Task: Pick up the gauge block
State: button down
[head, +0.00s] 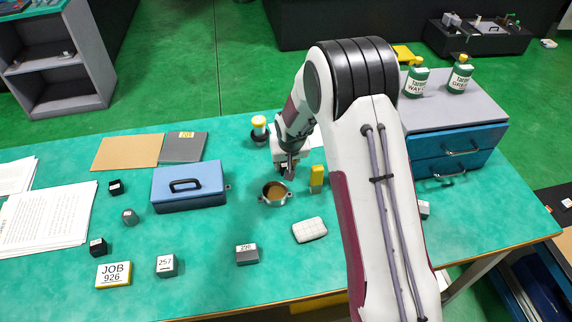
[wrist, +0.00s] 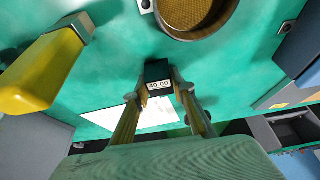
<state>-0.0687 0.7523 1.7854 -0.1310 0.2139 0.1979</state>
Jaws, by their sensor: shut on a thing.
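The gauge block (wrist: 158,76), a small dark block with a white label reading 40.00, sits between my fingertips in the wrist view. My gripper (wrist: 159,84) is shut on it, one finger against each side. In the head view my gripper (head: 288,172) points down just behind the round metal dish. The block itself is hard to make out there. How far the block is above the green table, if at all, I cannot tell.
The round dish (head: 264,196) with a brown inside and a yellow-handled tool (head: 317,176) stand close to my gripper. A blue box (head: 190,190) is to the left, a white pad (head: 310,230) in front. A drawer unit (head: 455,140) is to the right. Blocks marked 257 (head: 166,266) and 296 (head: 247,254) stand in front.

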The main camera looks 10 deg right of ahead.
aim_at(286, 163)
jog(key=shift+r, duration=5.05)
jog(key=shift+s+f, duration=0.1)
jog(key=shift+s+d+f+m, duration=0.15)
jog(key=shift+s+m, duration=0.1)
jog(key=shift+m, duration=0.15)
jog(key=s+d+r+m+h, duration=0.1)
jog(key=s+d+r+m, duration=0.1)
jog(key=s+r, duration=1)
jog(key=shift+d+r+m, duration=0.25)
jog(key=shift+d+m, duration=0.05)
jog(key=shift+d, duration=0.3)
jog(key=shift+a, duration=0.1)
